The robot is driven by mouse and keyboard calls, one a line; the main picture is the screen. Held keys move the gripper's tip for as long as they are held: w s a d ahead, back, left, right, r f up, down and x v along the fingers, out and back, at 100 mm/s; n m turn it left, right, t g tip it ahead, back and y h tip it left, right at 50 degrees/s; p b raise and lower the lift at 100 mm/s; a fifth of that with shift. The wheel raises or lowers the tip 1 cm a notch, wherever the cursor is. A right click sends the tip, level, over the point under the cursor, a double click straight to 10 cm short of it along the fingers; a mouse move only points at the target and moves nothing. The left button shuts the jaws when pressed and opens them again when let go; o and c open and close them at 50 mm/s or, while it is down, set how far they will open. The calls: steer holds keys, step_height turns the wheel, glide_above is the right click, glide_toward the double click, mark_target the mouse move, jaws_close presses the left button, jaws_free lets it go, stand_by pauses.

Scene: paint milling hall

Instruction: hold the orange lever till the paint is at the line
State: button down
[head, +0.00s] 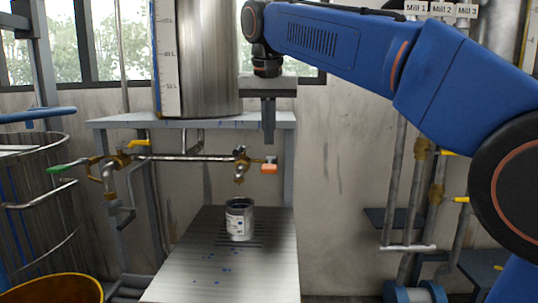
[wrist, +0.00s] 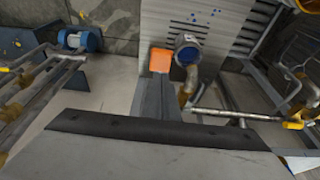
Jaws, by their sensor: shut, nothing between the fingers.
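The orange lever (head: 269,169) sits at the right end of a pipe, on a brass tap (head: 240,165). In the wrist view the orange lever (wrist: 160,60) shows just beyond my fingertips. A metal can (head: 240,220) with a pale label stands upright below the tap on a slatted bench. The wrist view looks down on the can (wrist: 187,42), with some blue visible inside; its fill line cannot be made out. My gripper (head: 268,142) points down, shut and empty, above the lever. Its fingers (wrist: 155,82) appear close to the lever; contact cannot be told.
A steel tank (head: 205,60) with a level scale stands on a shelf (head: 190,120) behind. A green-handled valve (head: 65,166) and a yellow handle (head: 139,143) are at left. Blue drops spot the bench (head: 200,285). A yellow-rimmed drum (head: 60,284) stands front left.

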mark_target(269, 173)
steer(key=shift+s+x, duration=0.2)
steer(key=shift+x, duration=0.75)
steer(key=shift+s+x, duration=0.2)
steer(key=shift+x, duration=0.7)
steer(key=shift+s+x, duration=0.15)
steer(key=shift+x, duration=0.8)
steer(key=shift+f, duration=0.15)
steer(key=shift+s+f+t, duration=0.35)
steer(key=shift+f+t, duration=0.35)
steer(key=shift+s+f+t, duration=0.2)
steer(key=shift+f+t, duration=0.7)
steer(key=shift+f, duration=1.15)
steer(key=shift+r, duration=0.1)
